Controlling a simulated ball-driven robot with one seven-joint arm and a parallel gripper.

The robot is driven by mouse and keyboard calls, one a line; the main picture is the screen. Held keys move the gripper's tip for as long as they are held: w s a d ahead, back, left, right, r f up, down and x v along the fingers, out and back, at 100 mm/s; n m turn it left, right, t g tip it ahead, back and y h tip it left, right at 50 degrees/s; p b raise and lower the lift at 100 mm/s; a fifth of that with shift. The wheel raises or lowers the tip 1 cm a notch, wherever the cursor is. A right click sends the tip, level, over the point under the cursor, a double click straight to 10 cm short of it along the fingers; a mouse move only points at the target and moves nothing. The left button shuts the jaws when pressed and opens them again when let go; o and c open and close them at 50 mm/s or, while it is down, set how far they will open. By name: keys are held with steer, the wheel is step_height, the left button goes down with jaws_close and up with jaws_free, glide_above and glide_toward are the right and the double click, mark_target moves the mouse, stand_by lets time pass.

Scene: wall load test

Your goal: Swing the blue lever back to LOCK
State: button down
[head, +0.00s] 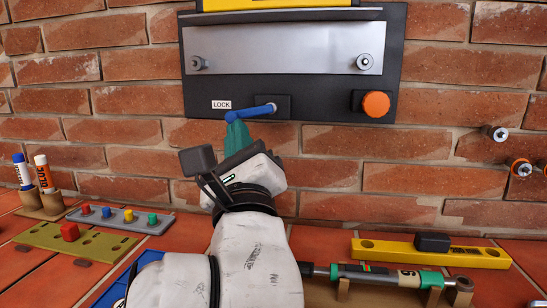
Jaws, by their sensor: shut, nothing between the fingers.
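The blue lever (248,112) sits on the dark wall panel (325,103). It runs left from a pivot on a small black block (272,106), and its left end bends down. The white LOCK label (221,105) is just left of the lever's bent end. My gripper (237,132) is below the lever, its green fingers pointing up at the bent end. The fingers look shut with nothing between them. They overlap the tip of the lever in the picture, and I cannot tell whether they touch it.
An orange knob (376,104) is at the panel's lower right. Bolts (520,167) stick out of the brick wall at right. On the tiled surface are a peg strip (120,219), glue sticks (43,174), a yellow level (430,252) and a cylindrical tool (380,276).

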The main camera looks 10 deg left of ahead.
steer(key=b+v, duration=0.1)
steer(key=v, duration=1)
steer(key=shift+w, duration=0.1)
